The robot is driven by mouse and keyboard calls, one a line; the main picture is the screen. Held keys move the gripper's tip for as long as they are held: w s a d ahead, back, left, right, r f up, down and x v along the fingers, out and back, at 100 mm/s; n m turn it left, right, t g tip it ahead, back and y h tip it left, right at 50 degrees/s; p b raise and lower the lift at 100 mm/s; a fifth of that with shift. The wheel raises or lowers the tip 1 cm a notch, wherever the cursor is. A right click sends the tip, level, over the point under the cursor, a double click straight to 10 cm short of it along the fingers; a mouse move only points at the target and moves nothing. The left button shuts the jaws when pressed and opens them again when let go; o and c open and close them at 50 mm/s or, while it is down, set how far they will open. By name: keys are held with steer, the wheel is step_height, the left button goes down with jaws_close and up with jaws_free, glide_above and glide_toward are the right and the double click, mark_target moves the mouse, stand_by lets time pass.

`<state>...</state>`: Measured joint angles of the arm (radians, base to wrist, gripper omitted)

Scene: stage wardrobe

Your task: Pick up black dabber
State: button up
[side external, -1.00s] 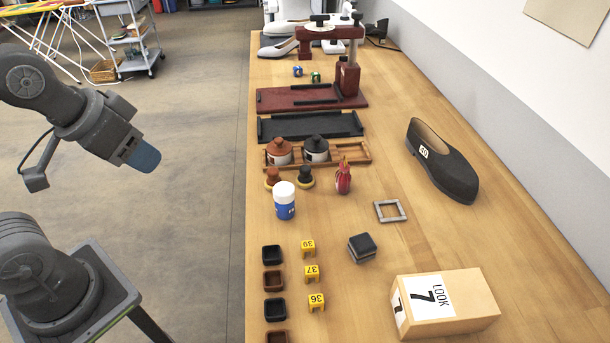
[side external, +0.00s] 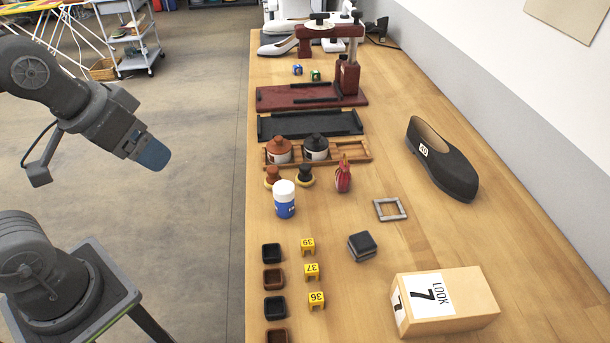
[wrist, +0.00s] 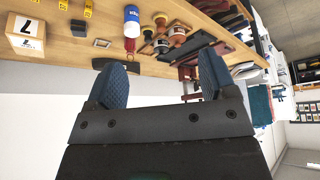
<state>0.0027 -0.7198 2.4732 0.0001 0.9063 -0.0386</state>
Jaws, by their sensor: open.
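The black dabber (side external: 305,177) stands upright on the wooden table, with a dark knob and a pale yellow base. In the wrist view it (wrist: 148,33) is small and far beyond my fingers. A brown dabber (side external: 272,177) stands just left of it. My gripper (side external: 153,154) has blue fingertips and hangs left of the table, well away from the dabbers. In the wrist view my gripper (wrist: 161,82) is open, with nothing between its fingers.
A white-and-blue bottle (side external: 285,201) stands just in front of the dabbers, and a red bottle (side external: 343,178) stands to their right. Behind them a wooden rack (side external: 357,154) holds two lidded jars. A black shoe (side external: 440,165) lies at the right.

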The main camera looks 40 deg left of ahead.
steer(key=w+r+n+g, duration=0.1)
steer(key=w+r+n, duration=0.1)
steer(key=w+n, duration=0.35)
steer(key=n+g, duration=0.5)
steer(key=n, duration=0.7)
glide_above(305, 166)
step_height(305, 166, down, 12)
steer(key=f, duration=0.8)
steer(key=shift+s+f, duration=0.25)
steer(key=shift+w+f, duration=0.15)
steer(key=shift+f, duration=1.2)
steer(key=shift+w+f, duration=0.15)
steer(key=shift+f, duration=1.15)
steer(key=shift+c, duration=0.4)
steer(key=c, duration=0.9)
